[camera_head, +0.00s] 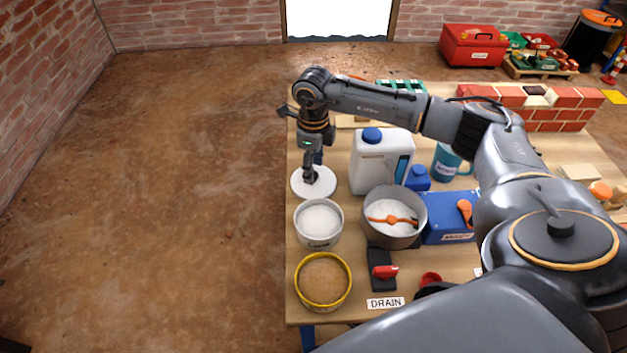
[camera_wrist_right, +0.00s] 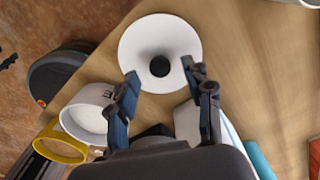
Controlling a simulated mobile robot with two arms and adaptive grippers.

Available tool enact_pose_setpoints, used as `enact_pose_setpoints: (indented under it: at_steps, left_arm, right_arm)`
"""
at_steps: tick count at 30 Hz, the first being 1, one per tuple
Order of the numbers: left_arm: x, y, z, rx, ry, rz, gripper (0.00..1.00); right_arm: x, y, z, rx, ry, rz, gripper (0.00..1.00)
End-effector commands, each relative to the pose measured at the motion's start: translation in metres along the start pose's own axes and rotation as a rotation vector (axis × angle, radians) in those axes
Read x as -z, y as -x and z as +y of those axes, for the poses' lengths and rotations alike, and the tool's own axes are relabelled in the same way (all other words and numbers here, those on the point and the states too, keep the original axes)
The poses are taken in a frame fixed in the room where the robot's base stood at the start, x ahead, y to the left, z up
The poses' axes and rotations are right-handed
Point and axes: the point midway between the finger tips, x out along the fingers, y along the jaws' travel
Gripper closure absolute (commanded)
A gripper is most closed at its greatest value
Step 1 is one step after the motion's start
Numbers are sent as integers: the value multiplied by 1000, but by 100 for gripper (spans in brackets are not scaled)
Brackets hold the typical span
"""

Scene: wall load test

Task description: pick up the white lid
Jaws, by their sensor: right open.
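The white lid (camera_head: 325,186) is a round disc lying on the wooden table near its left edge in the head view. In the right wrist view the lid (camera_wrist_right: 138,45) has a dark round knob (camera_wrist_right: 160,66) at its middle. My right gripper (camera_head: 314,165) points down above the lid in the head view. In the right wrist view its two blue fingers (camera_wrist_right: 160,72) are open, with the knob between their tips in the picture. I cannot tell how much height is left between tips and knob. My left gripper is not in view.
A white tub (camera_head: 320,238) stands just in front of the lid, and a yellow-rimmed round container (camera_head: 323,300) beyond it. A white jug with blue cap (camera_head: 364,176) and a grey bowl (camera_head: 408,235) stand to the right. The table edge is close on the left.

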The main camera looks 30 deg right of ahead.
Motion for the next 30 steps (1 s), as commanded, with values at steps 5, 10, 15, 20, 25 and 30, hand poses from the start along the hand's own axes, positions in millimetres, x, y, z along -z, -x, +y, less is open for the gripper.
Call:
enact_pose_setpoints:
  at_steps: [5,10,15,20,25,30]
  left_arm:
    - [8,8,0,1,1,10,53]
    - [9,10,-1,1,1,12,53]
    - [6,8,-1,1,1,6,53]
    - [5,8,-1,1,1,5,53]
    - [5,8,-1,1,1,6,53]
    - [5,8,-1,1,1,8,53]
  right_arm:
    - [0,-19,0,-1,1,0,49]
    - [0,-18,0,-1,1,0,49]
    - [0,-18,0,0,0,0,82]
    - [0,-18,0,0,0,-1,100]
    - [0,-18,0,0,0,-1,100]
    - [0,-12,-1,1,0,-2,100]
